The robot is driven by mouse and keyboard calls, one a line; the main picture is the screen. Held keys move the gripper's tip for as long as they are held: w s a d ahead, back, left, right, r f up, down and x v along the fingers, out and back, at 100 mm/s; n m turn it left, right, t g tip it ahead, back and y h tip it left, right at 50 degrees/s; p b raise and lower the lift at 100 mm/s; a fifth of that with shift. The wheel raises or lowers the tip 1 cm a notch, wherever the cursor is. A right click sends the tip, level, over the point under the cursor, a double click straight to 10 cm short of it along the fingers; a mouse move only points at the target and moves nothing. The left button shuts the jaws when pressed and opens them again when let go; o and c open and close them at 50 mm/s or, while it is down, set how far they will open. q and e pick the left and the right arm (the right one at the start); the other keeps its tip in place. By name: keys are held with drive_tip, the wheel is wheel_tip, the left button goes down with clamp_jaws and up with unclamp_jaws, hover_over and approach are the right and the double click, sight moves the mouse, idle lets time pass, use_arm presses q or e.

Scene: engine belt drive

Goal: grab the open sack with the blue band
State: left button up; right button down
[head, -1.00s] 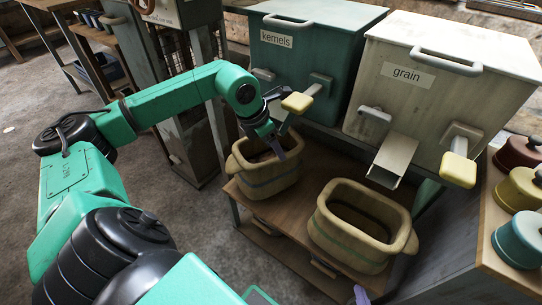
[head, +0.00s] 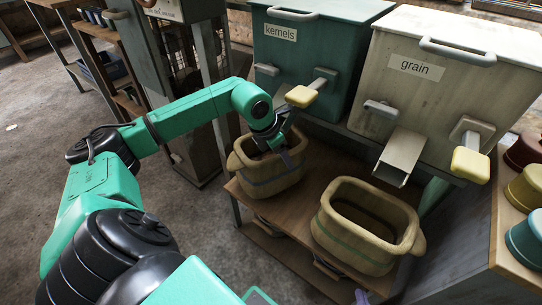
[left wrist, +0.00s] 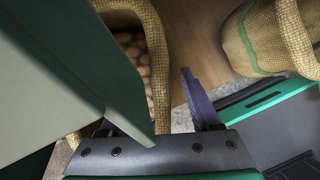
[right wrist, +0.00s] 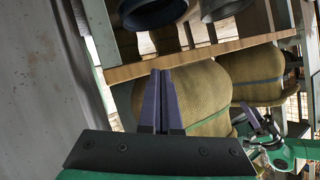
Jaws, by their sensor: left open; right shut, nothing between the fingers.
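The blue-banded open sack (head: 262,183) stands at the left of the low shelf, under the kernels bin. Brown lumps (left wrist: 128,45) show inside it in the left wrist view. My left gripper (head: 283,151) is open at its right-hand rim. In the left wrist view the fingers (left wrist: 152,112) are spread on either side of the rim, one partly hidden by a grey-green panel. A second open sack (head: 349,248), with a green band, stands to the right and looks empty.
The kernels bin (head: 328,50) and the grain bin (head: 440,90) stand above the sacks. The grain chute (head: 401,155) and yellow-ended levers jut out over them. Coloured pots (head: 524,187) stand on a side bench at right.

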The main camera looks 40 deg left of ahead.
use_arm(q)
clamp_jaws()
drive_tip(key=shift+d, duration=0.1)
idle(1.3)
drive_tip(key=shift+r, duration=0.1)
